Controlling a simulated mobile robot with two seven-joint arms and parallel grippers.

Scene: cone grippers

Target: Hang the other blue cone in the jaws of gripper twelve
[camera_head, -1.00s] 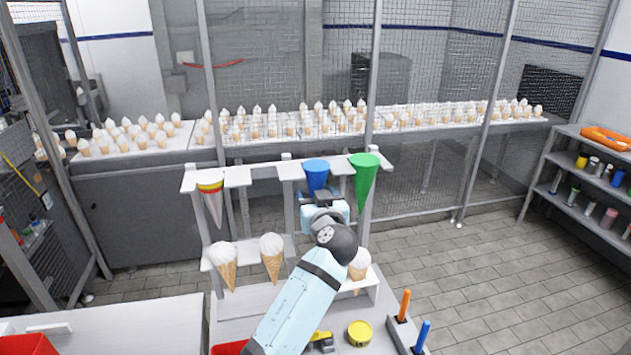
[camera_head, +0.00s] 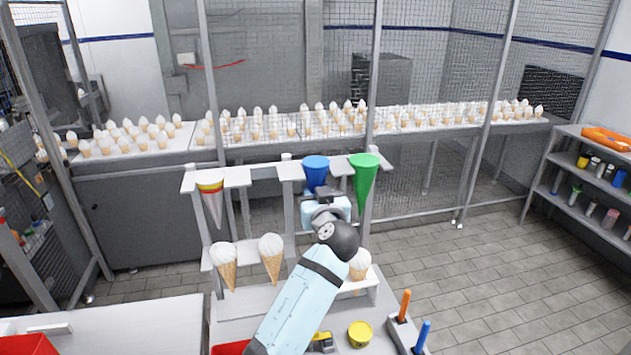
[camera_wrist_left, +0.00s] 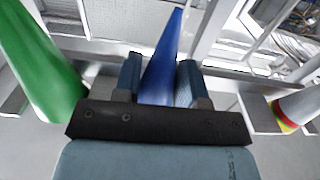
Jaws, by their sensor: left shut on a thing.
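The blue cone (camera_head: 315,172) is point down at the middle upper shelf of the white rack. My left gripper (camera_head: 319,192) is shut on it from the near side; the wrist view shows the blue cone (camera_wrist_left: 162,65) between its two fingers (camera_wrist_left: 158,82). My gripper hides the cone's lower part in the head view. I cannot tell whether the cone touches the shelf jaws. A green cone (camera_head: 364,178) hangs to the right, and a silver cone with a red and yellow band (camera_head: 211,196) hangs to the left. I cannot read any gripper number. My right gripper is out of view.
A yellow tin (camera_head: 360,333), an orange-handled tool (camera_head: 405,304) and a blue-handled one (camera_head: 422,334) are at the front. A mesh fence stands behind the rack.

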